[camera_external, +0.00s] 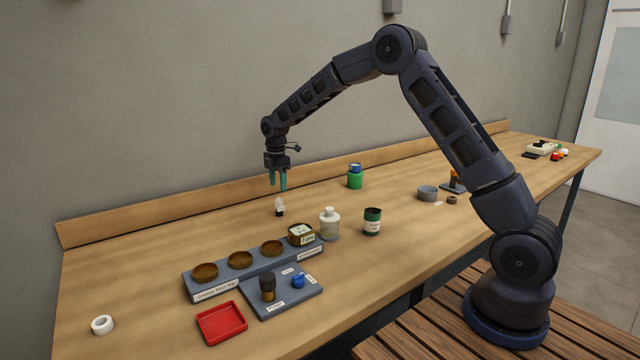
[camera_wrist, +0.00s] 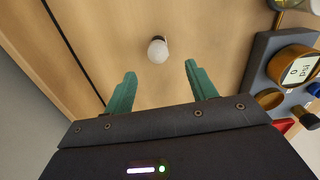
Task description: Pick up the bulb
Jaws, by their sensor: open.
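The bulb (camera_external: 279,206) is a small piece with a whitish top and a dark base, standing on the wooden bench below my gripper. In the wrist view the pale round bulb (camera_wrist: 158,50) lies ahead of the fingertips, near the middle of the gap between them. My gripper (camera_external: 278,187) has two teal fingers pointing down above the bench, slightly behind the bulb. The fingers also show in the wrist view (camera_wrist: 161,70), spread apart with nothing between them.
A grey rack (camera_external: 219,282) with several brown cups stands at the front left, with a red tray (camera_external: 221,323) before it. Bench left of the bulb is clear.

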